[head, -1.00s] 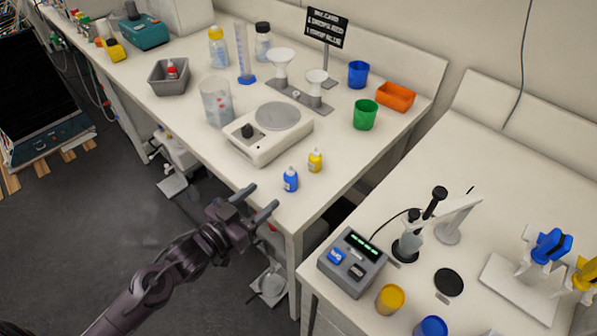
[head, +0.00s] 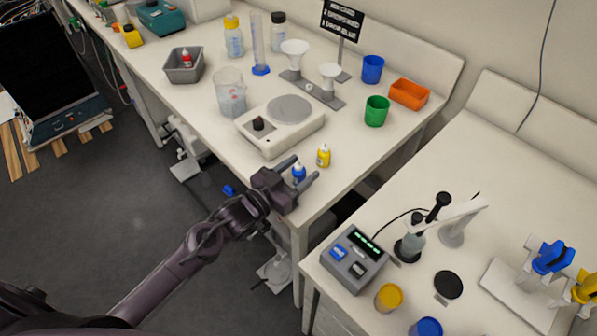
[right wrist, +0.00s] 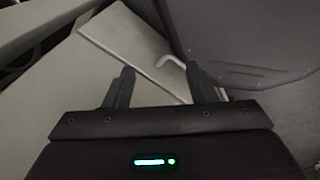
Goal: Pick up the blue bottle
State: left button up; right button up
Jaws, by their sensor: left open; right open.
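The small blue bottle (head: 299,173) stands at the front edge of the left bench in the head view, its lower part partly hidden by my gripper. My left gripper (head: 303,171) is open, with its fingers on either side of the bottle; I cannot tell whether they touch it. In the right wrist view my right gripper (right wrist: 163,88) is open and empty, its two fingers apart, with no bottle near it.
A small yellow bottle (head: 323,156) stands just behind and right of the blue one. A white balance (head: 280,125) lies behind them. A green cup (head: 376,111) and blue cup (head: 372,69) stand farther back. A grey control box (head: 353,258) is on the right bench.

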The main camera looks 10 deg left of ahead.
pick_arm(q)
jog(key=c, duration=0.9)
jog(key=shift+c, duration=0.2)
notch_tip(320, 180, up, 20)
jog(key=b, duration=0.1)
